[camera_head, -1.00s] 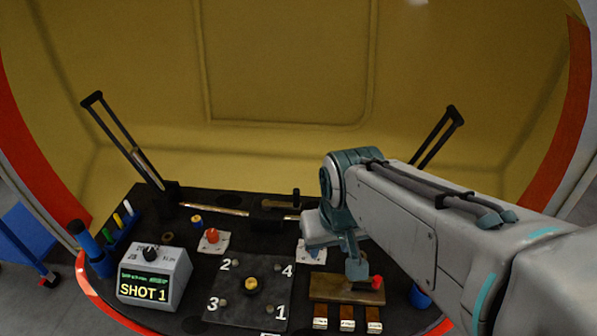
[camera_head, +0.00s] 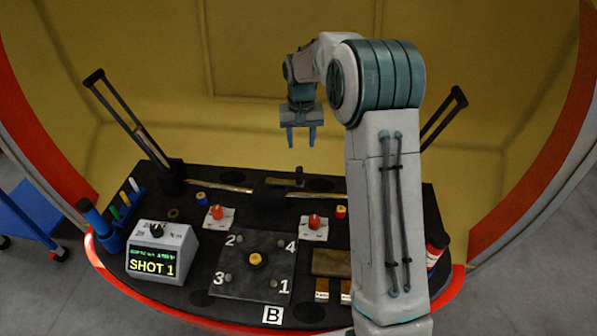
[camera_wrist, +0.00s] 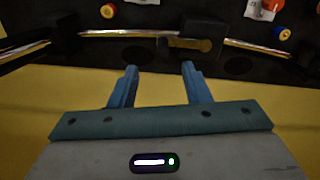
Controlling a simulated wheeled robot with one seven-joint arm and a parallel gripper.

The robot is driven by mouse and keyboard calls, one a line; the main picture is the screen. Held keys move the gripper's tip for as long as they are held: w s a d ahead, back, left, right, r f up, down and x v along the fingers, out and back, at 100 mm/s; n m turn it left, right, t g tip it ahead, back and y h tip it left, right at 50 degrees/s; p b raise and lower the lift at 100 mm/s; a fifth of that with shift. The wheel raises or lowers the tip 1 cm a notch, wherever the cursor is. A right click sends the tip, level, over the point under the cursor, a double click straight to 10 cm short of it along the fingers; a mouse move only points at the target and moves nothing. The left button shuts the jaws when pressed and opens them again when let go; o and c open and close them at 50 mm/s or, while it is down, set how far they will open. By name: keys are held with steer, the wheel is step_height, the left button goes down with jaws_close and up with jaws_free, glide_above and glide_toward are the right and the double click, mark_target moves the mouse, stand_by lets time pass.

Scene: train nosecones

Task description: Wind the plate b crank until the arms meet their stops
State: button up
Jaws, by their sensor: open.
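Plate B (camera_head: 240,283) is a dark square marked 1 to 4 with a yellow knob in its middle and a B label (camera_head: 272,314) in front. Behind it, a dark central housing with a short handle (camera_head: 299,176) looks like the crank; a brownish bar there shows in the wrist view (camera_wrist: 190,43). Shiny shafts run to both sides. Two black arms slant up and outward, the left arm (camera_head: 125,118) and the right arm (camera_head: 445,118). My gripper (camera_head: 301,142) is open and empty, fingers down, above and behind the handle; it also shows in the wrist view (camera_wrist: 159,67).
The SHOT 1 box (camera_head: 161,251) stands at left by a marker rack (camera_head: 124,212). Red knobs on white cards (camera_head: 216,212) (camera_head: 314,221) lie behind the plate. A wooden block (camera_head: 330,262) is partly hidden by my arm. The yellow shell wall (camera_head: 240,50) curves behind.

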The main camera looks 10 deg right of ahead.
mark_target(300, 169)
steer(key=w+f, duration=0.1)
steer(key=f, duration=0.4)
steer(key=w+f+p, duration=0.1)
steer(key=f, duration=0.5)
steer(key=w+f+p, duration=0.1)
steer(key=f, duration=0.5)
steer(key=shift+w+d+f, duration=0.1)
steer(key=shift+w+f, duration=0.05)
jaws_close()
